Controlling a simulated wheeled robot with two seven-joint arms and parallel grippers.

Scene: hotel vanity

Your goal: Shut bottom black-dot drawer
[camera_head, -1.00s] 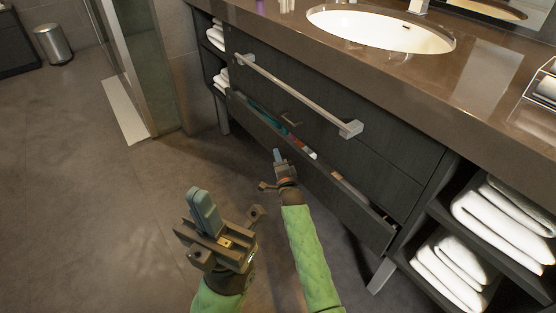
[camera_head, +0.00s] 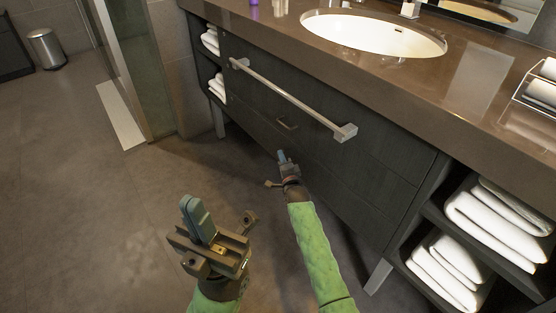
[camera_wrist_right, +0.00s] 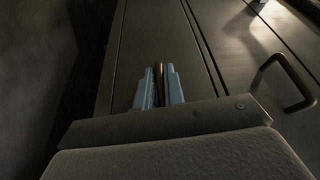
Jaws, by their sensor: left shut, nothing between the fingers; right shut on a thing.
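The bottom drawer (camera_head: 352,208) of the dark vanity has its front flush with the cabinet in the head view; no opening shows above it. Its front also fills the middle of the right wrist view (camera_wrist_right: 150,35). I cannot make out a black dot. My right gripper (camera_head: 281,156) is at the drawer front, with its blue fingers (camera_wrist_right: 158,88) shut on a thin brown piece, which looks like the drawer's handle, mostly hidden. My left gripper (camera_head: 197,220) is shut and empty, pointing up over the floor, away from the vanity.
An upper drawer handle (camera_head: 287,123) is just above my right gripper. A metal towel bar (camera_head: 290,97) sticks out above it. Open shelves with white towels (camera_head: 487,220) stand at the right, and a sink (camera_head: 375,35) is on top.

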